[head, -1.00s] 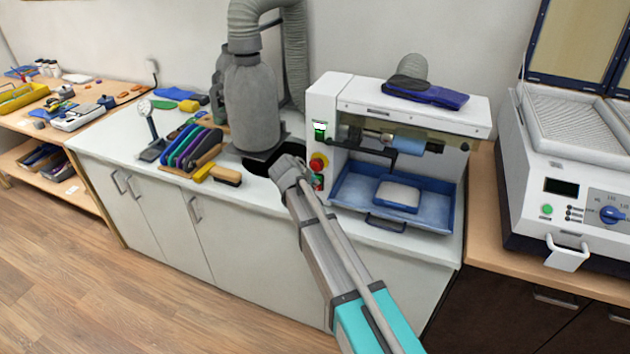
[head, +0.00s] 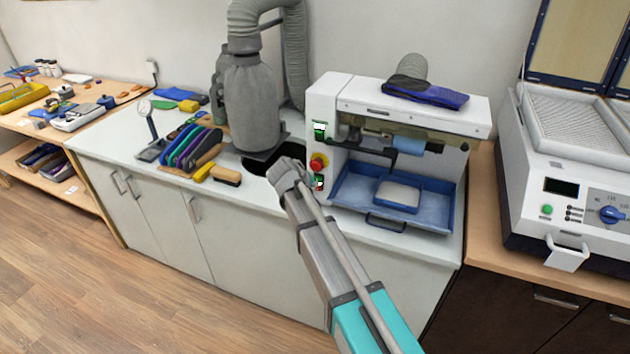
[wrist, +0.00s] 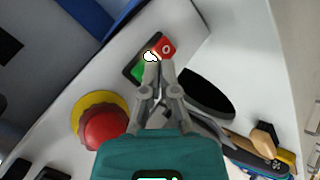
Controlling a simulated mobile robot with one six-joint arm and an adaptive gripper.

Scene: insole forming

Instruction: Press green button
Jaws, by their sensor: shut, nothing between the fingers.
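The green button (wrist: 140,71) shows in the wrist view on a small dark switch plate, beside a red button marked O (wrist: 167,48). A white spot sits between them. The same switch (head: 320,181) shows low on the front of the white grinding machine (head: 322,102) in the head view. My gripper (wrist: 159,66) is shut and empty. Its fingertips are right at the green button's edge and partly cover the plate. I cannot tell whether they touch it. In the head view my gripper (head: 290,172) is just left of the switch.
A red emergency knob on a yellow collar (wrist: 103,127) is close by; it also shows above the switch in the head view (head: 318,162). Another green switch (head: 319,130) is higher up. A blue tray (head: 347,190) juts out on the right. A brush (head: 226,176) lies on the left.

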